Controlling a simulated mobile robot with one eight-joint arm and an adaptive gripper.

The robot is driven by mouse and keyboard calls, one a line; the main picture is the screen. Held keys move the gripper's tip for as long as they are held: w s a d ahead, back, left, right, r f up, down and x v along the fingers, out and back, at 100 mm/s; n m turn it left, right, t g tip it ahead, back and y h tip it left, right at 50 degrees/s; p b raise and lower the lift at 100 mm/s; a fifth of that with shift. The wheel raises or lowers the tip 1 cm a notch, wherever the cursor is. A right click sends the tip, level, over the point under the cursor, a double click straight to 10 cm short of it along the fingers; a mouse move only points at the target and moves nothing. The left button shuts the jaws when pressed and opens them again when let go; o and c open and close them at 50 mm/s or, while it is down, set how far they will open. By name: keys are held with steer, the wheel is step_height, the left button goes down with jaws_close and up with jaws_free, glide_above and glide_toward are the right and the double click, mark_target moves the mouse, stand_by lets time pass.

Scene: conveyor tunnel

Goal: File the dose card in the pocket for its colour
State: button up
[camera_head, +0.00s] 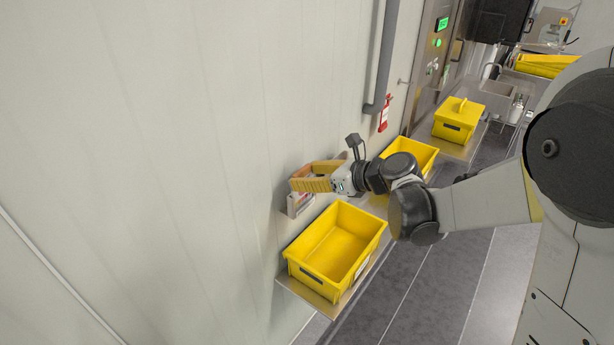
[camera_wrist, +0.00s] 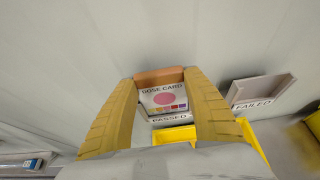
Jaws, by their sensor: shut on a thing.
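My gripper (camera_head: 298,183) is out against the wall, just above a small grey wall pocket (camera_head: 298,204). In the wrist view my gripper (camera_wrist: 163,85) has its two yellow fingers on either side of the dose card (camera_wrist: 163,97) and is shut on it. The card is white, with a pink disc and a row of small coloured squares. A PASSED label (camera_wrist: 170,119) shows just below the card; its pocket is mostly hidden behind the card and fingers. A grey pocket marked FAILED (camera_wrist: 253,105) is on the wall to the right. An orange-brown strip (camera_wrist: 158,77) spans between the fingertips above the card.
An empty yellow bin (camera_head: 335,246) stands on a ledge below my gripper. A second yellow bin (camera_head: 418,153) is beyond it, partly behind my arm. A lidded yellow box (camera_head: 458,118) stands farther back.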

steer(key=o, duration=1.4)
steer(key=v, duration=1.2)
steer(key=shift+d, duration=0.1)
